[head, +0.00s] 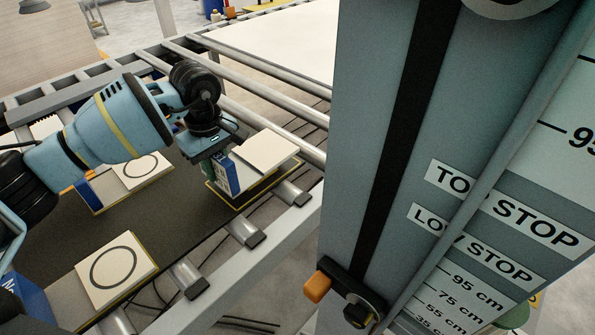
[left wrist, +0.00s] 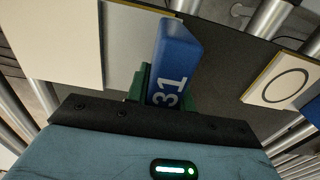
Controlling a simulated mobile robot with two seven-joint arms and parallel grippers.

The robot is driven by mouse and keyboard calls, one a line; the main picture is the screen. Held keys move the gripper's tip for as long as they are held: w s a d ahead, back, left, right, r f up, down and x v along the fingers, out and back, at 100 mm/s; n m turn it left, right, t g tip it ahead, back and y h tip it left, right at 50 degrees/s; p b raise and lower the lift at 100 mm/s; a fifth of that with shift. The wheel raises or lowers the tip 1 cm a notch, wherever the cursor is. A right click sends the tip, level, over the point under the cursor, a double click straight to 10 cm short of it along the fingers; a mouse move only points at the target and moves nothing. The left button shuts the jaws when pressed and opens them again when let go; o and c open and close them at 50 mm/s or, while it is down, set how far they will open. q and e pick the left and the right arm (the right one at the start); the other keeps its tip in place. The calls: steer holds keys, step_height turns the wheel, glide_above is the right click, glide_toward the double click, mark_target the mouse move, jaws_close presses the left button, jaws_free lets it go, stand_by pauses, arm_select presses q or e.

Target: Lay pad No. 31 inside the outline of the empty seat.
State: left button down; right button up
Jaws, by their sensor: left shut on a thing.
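Pad No. 31 (head: 270,149) is a pale slab with a blue block at its side. That block carries the white number 31 and also shows in the left wrist view (left wrist: 178,50). My left gripper (head: 213,158) is shut on the pad by this block; its green fingers show in the left wrist view (left wrist: 148,88). A dark area with a yellow outline (head: 262,190) shows below the pad, at the near edge of the dark bed. The pad hides much of it. I cannot tell whether they touch. My right gripper is not in view.
Two pale pads with black circles lie on the bed, one near (head: 94,283), one farther back (head: 139,184). Rollers (head: 243,232) line the near rail. A tall grey-blue column (head: 375,170) with stop labels blocks the right side.

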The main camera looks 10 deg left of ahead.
arm_select(q)
steer(key=shift+f, duration=1.75)
steer(key=shift+f, duration=0.4)
steer(key=c, duration=1.2)
jaws_free()
step_height(320, 180, up, 13)
steer(key=shift+d+f, duration=0.1)
